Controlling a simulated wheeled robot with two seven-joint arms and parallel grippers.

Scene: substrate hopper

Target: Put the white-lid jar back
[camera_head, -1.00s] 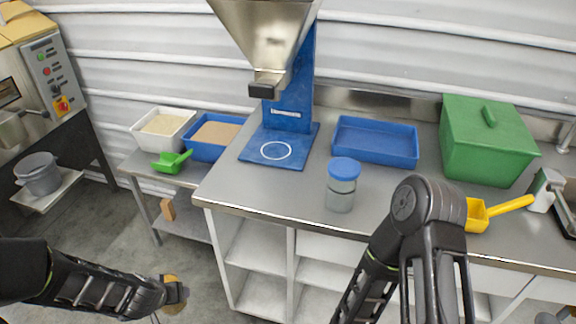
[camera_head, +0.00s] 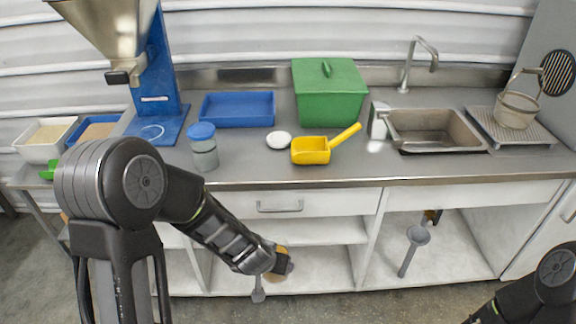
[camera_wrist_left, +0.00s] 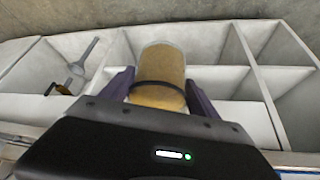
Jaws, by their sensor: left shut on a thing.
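My left gripper (camera_head: 282,264) is shut on a jar, low in front of the open shelves under the counter. In the left wrist view the jar (camera_wrist_left: 161,70) is a clear cylinder with tan contents, between the two fingers (camera_wrist_left: 160,92). I see no white lid on it in these views. A small white round thing (camera_head: 278,140), perhaps a lid, lies on the counter (camera_head: 240,172) left of the yellow scoop. A blue-lid jar (camera_head: 204,150) stands upright on the counter. Only part of my right arm shows at the lower right; its gripper is out of view.
On the counter stand a blue tray (camera_head: 237,122), a green bin (camera_head: 330,104), a yellow scoop (camera_head: 311,151) and a sink (camera_head: 432,130). The hopper (camera_head: 110,30) is at the upper left. A grey long-handled tool (camera_head: 413,245) stands in the right shelf bay. The counter front is clear.

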